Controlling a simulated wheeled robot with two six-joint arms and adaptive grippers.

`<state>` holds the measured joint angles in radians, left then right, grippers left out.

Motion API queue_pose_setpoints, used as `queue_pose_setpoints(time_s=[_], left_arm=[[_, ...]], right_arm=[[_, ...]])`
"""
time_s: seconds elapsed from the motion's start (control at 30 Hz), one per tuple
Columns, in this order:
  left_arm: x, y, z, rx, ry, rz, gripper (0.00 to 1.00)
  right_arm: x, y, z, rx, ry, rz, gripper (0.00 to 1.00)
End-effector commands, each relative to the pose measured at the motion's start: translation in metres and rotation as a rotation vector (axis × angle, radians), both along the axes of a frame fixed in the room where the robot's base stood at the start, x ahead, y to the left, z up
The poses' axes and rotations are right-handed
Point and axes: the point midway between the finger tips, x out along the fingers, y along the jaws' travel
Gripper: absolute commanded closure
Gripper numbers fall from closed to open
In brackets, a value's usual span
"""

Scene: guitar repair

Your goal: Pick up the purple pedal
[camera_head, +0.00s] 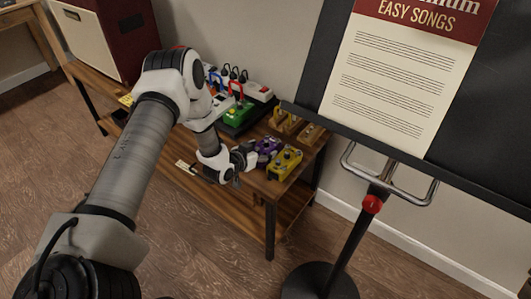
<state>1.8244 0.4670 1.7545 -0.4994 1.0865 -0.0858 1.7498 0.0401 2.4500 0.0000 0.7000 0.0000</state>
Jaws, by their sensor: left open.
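The purple pedal (267,147) sits on the wooden table's top near its front right end, just left of a yellow pedal (285,163). My left arm comes in from the left and reaches over the table. My left gripper (249,157) is open at the front-left side of the purple pedal, very close to it. I cannot tell whether the fingers touch it. Part of the pedal's left side is hidden by the gripper. My right gripper is not in view.
A green pedal (237,113) and a power strip (256,90) lie farther back on the table (306,160). Small gold-brown pedals (285,122) are behind the purple one. A music stand (373,204) with a song sheet stands at the right, close to the table's end.

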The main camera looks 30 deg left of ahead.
Motion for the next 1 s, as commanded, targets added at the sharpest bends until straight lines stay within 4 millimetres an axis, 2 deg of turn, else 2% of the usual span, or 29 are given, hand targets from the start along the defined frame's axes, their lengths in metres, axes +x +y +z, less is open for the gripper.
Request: queue_pose_setpoints(time_s=[0.17,0.2,0.37,0.4,0.73,1.0], left_arm=[[0.001,0.0,-0.001,-0.001,0.002,0.0,0.23],[0.001,0.0,-0.001,-0.001,0.002,0.0,0.26],[0.001,0.0,-0.001,-0.001,0.002,0.0,0.83],[0.001,0.0,-0.001,-0.001,0.002,0.0,0.86],[0.001,0.0,0.002,-0.001,0.001,0.0,0.86],[0.001,0.0,0.022,-0.001,0.0,0.001,0.86]], right_arm=[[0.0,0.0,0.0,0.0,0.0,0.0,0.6],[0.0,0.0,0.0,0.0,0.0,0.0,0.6],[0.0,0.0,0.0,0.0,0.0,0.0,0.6],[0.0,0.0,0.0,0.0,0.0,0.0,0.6],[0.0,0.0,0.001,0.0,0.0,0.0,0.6],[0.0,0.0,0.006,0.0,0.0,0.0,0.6]])
